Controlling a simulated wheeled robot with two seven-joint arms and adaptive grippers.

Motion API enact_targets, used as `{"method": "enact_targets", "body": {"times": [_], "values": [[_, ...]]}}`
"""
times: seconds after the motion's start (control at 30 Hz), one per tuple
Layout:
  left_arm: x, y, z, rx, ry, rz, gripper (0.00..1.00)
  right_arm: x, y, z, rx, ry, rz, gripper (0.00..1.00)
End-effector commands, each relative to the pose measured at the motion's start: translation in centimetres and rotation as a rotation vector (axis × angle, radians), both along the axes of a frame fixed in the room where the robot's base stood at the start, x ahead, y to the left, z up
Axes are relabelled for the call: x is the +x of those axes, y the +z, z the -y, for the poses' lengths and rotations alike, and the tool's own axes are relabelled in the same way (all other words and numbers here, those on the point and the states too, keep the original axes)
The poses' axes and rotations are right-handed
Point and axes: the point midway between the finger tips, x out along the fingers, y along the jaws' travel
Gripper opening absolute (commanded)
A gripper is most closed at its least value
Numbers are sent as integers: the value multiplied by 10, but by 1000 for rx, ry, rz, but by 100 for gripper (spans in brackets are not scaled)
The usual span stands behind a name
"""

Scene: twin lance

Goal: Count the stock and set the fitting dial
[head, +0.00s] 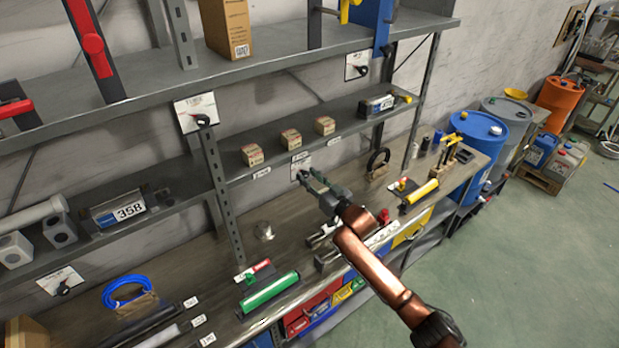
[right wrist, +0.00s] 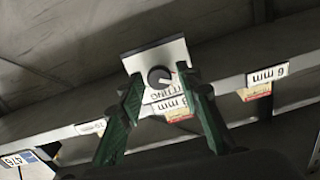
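Three small cardboard boxes stand spaced apart on the middle shelf: a left box (head: 253,155), a middle box (head: 291,138) and a right box (head: 324,125). Below the shelf edge is a white plate with a black dial (head: 301,168), partly covered by my right gripper (head: 308,180). In the right wrist view, upside down, the dial (right wrist: 160,78) shows between the green fingers of my right gripper (right wrist: 160,88). They are spread apart with nothing gripped; how far the tips are from the knob is unclear. My left gripper is not in view.
Other dial plates hang at the upper left (head: 196,113), upper right (head: 357,66) and lower left (head: 61,281). The bench below holds a green roll (head: 269,290), a yellow roll (head: 421,191) and a blue cable coil (head: 127,291). Floor (head: 510,270) is clear at right.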

Motion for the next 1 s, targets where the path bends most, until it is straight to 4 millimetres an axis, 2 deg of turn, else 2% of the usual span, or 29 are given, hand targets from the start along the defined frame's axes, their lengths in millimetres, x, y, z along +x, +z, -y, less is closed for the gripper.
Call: {"method": "enact_targets", "body": {"times": [0.07, 0.43, 0.77, 1.0], "values": [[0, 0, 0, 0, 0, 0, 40, 0, 0, 0, 0, -1, 0, 25], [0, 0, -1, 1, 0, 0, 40, 0, 0, 1, 0, -1, 0, 0], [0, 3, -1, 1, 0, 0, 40, 0, 1, 1, 30, -1, -22, 0], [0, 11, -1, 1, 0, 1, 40, 0, 2, 1, 139, -1, -100, 0]]}}
